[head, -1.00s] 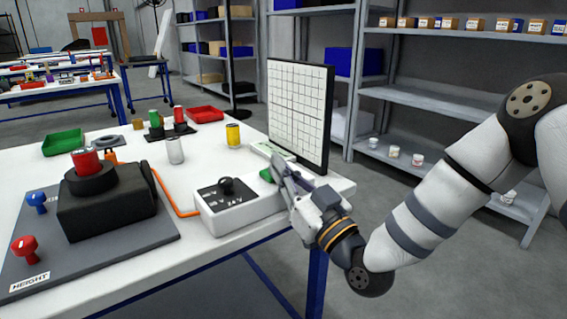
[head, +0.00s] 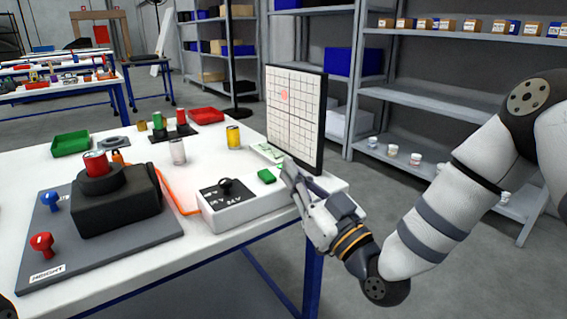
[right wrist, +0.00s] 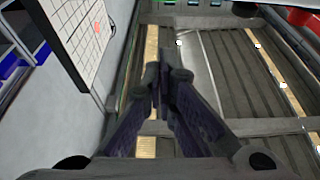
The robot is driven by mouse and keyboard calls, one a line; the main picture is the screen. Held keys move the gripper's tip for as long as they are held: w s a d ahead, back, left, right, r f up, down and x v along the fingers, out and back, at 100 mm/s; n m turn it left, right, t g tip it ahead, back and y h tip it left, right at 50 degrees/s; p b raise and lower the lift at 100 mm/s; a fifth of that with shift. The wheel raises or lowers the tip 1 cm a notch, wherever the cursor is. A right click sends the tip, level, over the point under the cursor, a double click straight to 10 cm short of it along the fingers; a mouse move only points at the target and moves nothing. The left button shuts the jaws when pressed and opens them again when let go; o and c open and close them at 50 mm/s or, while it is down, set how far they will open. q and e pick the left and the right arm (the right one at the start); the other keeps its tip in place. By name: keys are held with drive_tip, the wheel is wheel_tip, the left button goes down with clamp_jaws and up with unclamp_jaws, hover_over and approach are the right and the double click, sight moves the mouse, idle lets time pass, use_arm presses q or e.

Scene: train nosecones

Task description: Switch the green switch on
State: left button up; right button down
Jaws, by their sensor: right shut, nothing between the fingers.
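The green switch (head: 267,175) sits on the right end of the top of a white control box (head: 248,205). The box also bears a black knob (head: 226,186) and printed voltage marks. My right gripper (head: 288,168) is shut and empty, just right of the green switch and apart from it, near the table's right edge. In the right wrist view its shut fingers (right wrist: 164,75) point away over shelving, and the green switch does not show there. A gridded board (head: 296,115) stands behind, with a glowing red spot on it.
A black device (head: 115,210) with a red can on top rests on a grey plate (head: 110,255) at the left. Cans, a green tray (head: 71,143) and a red tray (head: 206,115) stand farther back. Grey shelves (head: 440,100) stand behind my right arm.

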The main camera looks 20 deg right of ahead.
use_arm(q)
drive_tip(key=shift+f, duration=0.25)
use_arm(e)
drive_tip(key=s+f, duration=0.1)
drive_tip(key=s+d+f, duration=0.1)
drive_tip(key=s+f, duration=0.1)
drive_tip(key=s, duration=0.1)
drive_tip(key=shift+d, duration=0.3)
